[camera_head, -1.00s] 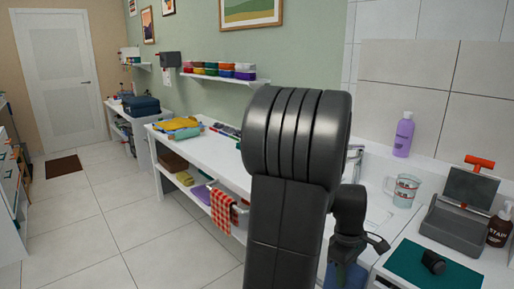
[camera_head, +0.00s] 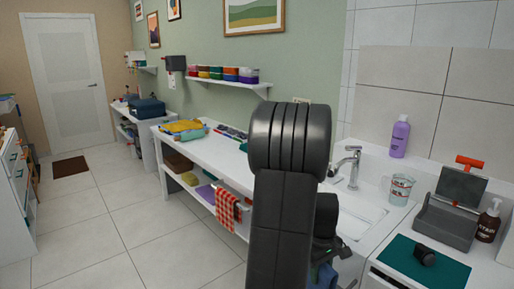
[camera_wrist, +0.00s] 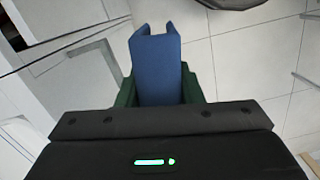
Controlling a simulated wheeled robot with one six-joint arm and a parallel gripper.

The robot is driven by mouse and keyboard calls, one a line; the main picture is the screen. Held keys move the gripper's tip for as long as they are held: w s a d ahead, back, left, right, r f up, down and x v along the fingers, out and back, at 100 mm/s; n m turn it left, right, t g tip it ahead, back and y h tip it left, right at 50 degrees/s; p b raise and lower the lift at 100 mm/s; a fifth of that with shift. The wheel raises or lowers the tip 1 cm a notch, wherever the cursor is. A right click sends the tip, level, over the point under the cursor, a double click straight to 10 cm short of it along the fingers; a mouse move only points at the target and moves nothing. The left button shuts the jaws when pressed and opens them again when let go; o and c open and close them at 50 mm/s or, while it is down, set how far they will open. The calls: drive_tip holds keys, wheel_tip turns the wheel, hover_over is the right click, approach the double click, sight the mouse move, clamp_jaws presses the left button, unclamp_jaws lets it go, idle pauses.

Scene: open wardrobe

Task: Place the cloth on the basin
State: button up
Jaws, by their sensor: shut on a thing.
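A folded blue cloth (camera_wrist: 158,65) is held between the dark green fingers of my gripper (camera_wrist: 157,92), over the floor in the wrist view. In the head view a little of the blue cloth (camera_head: 322,278) shows low, below my wrist, and my arm hides most of the gripper. The white basin (camera_head: 372,225) is sunk in the counter to the right of my arm. A chrome faucet (camera_head: 351,165) stands at its back. My arm covers the basin's left part. The cloth is in front of the counter, apart from the basin.
A measuring cup (camera_head: 400,190) and a purple bottle (camera_head: 399,137) stand by the basin. A grey box-like device (camera_head: 447,222), a dark bottle (camera_head: 489,222) and a teal mat (camera_head: 424,262) are at the right. A red checked cloth (camera_head: 228,208) hangs from the workbench.

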drive_tip(key=w+a+f+m+p, duration=0.1)
drive_tip(key=w+a+f+m, duration=0.2)
drive_tip(key=a, duration=0.6)
drive_tip(key=w+a+f+m+p, duration=0.2)
drive_tip(key=w+a+f, duration=0.3)
drive_tip(key=a+f, duration=0.2)
drive_tip(key=shift+a+f+m+y, duration=0.3)
drive_tip(key=shift+a+m, duration=0.1)
drive_tip(key=shift+a, duration=0.7)
drive_tip(key=shift+w+d, duration=0.1)
